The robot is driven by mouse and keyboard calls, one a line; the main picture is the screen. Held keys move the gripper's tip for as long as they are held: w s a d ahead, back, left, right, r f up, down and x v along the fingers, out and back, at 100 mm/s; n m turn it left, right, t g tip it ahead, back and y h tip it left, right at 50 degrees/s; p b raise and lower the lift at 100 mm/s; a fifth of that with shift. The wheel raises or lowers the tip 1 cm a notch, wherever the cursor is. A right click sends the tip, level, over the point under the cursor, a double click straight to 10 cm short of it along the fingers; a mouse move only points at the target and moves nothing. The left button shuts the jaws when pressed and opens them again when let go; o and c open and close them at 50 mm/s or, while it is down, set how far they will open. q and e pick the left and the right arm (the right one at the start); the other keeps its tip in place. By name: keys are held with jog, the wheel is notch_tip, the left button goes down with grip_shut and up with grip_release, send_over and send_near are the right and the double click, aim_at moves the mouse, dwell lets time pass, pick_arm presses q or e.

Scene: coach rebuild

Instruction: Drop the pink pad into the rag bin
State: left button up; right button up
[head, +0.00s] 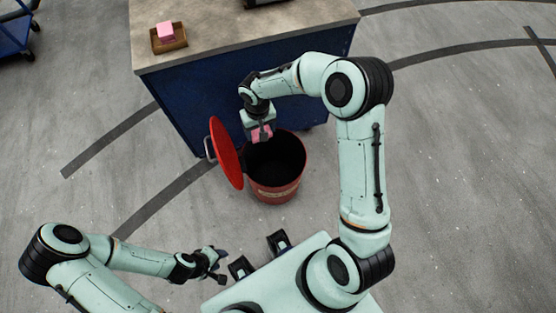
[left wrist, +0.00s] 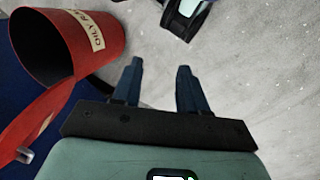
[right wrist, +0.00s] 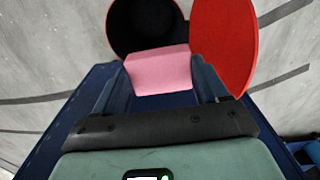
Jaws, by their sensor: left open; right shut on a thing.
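The pink pad (head: 262,132) is in my right gripper (head: 262,136), which is shut on it above the back edge of the rag bin's opening. In the right wrist view the pink pad (right wrist: 159,70) sits between the fingers, with the dark bin mouth (right wrist: 145,22) beyond it. The rag bin (head: 274,190) is red and round, and its red lid (head: 227,153) stands open on the left side. The left wrist view shows the bin (left wrist: 75,35) with a label reading "OILY RA", the rest cut off. My left gripper (head: 218,264) is open and empty, low and left of the bin.
A workbench (head: 240,38) with a blue body stands behind the bin. On its top, a brown tray (head: 155,44) holds another pink block (head: 166,31). A blue cart (head: 14,36) is at the far left. The grey floor right of the bin is clear.

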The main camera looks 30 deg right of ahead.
pick_arm(q)
jog(key=w+a+f+t+b, duration=0.1)
jog(key=w+a+f+b, duration=0.1)
jog(key=f+b, duration=0.6)
jog(key=w+a+f+t+y+b, duration=0.1)
jog(key=w+f+b, duration=0.3)
jog(key=f+b, duration=0.5)
notch_tip(320, 180, down, 3)
jog(key=shift+w+a+r+n+t, duration=0.2)
jog(key=shift+w+a+n+t, duration=0.1)
jog(key=shift+a+t, duration=0.1)
pick_arm(e)
jog(key=w+d+f+m, duration=0.1)
jog(key=d+f, duration=0.1)
jog(key=f, duration=1)
jog(key=w+d+f+m, duration=0.1)
jog(key=d+f, duration=0.1)
jog(key=f, duration=1)
jog(key=w+d+f+m, duration=0.1)
jog(key=d+f+m, duration=0.1)
jog(key=f, duration=1)
jog(key=shift+w+d, duration=0.25)
jog(key=shift+w, duration=0.1)
